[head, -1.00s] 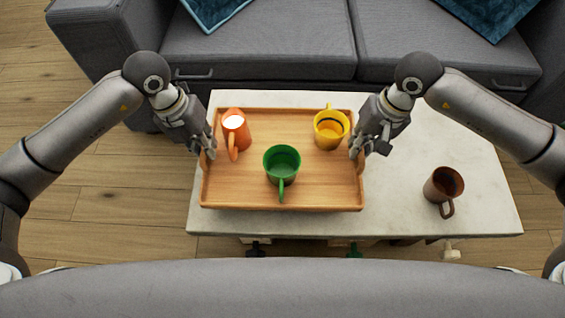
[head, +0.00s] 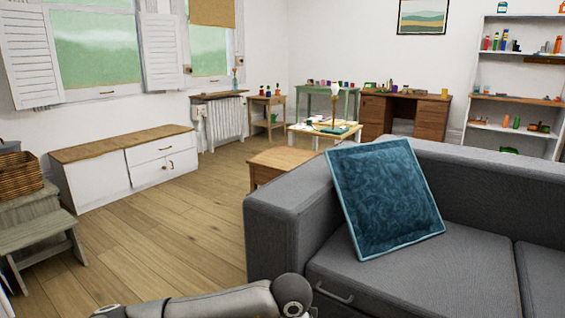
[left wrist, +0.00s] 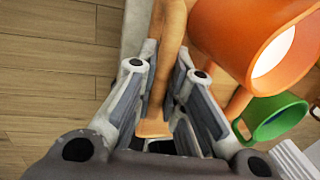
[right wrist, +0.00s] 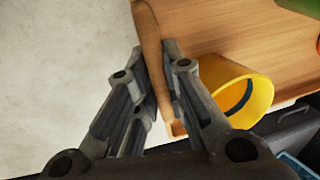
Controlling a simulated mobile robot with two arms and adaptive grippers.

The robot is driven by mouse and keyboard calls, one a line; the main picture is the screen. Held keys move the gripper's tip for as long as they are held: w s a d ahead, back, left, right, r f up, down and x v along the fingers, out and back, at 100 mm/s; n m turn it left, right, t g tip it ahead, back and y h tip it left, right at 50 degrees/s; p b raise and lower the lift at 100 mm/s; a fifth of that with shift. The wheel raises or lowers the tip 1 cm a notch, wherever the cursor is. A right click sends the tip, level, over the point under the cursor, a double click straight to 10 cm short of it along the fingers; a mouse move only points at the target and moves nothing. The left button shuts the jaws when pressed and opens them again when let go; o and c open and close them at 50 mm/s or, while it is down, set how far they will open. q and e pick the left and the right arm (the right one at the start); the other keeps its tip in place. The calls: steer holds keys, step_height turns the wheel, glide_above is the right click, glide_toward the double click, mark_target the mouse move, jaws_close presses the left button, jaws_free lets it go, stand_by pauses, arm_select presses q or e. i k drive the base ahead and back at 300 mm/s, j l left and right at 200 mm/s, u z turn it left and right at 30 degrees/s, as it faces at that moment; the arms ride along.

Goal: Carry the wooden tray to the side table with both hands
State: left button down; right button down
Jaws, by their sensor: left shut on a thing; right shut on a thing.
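The wooden tray shows only in the wrist views. My left gripper (left wrist: 167,85) is shut on one side wall of the tray (left wrist: 172,35). Beside it an orange mug (left wrist: 225,40) and a green mug (left wrist: 258,108) show. My right gripper (right wrist: 158,75) is shut on the opposite wall of the tray (right wrist: 225,30), with a yellow mug (right wrist: 225,85) close to its finger. I cannot tell whether the tray is off the coffee table. In the head view, a low wooden table (head: 283,158), likely the side table, stands beyond the sofa's left arm.
The grey sofa (head: 420,270) with a blue cushion (head: 385,200) fills the head view's right side. Open wood floor (head: 180,235) lies left of it. A white cabinet (head: 125,165) and a grey step stool (head: 38,235) stand at left. The pale coffee table (right wrist: 60,70) shows in the right wrist view.

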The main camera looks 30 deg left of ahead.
mark_target(288, 158)
steer(key=u, duration=3.35)
steer(key=i+u, duration=0.15)
steer(key=u, duration=0.45)
steer(key=i+z, duration=0.4)
steer(key=i+j+z, duration=0.1)
steer(key=i+z, duration=0.5)
steer(key=z, duration=0.2)
steer(key=i+z, duration=0.2)
steer(key=z, duration=0.25)
steer(key=i+l+z, duration=0.1)
steer(key=i+z, duration=0.2)
steer(key=i, duration=0.15)
steer(key=i+z, duration=0.3)
steer(key=i, duration=0.15)
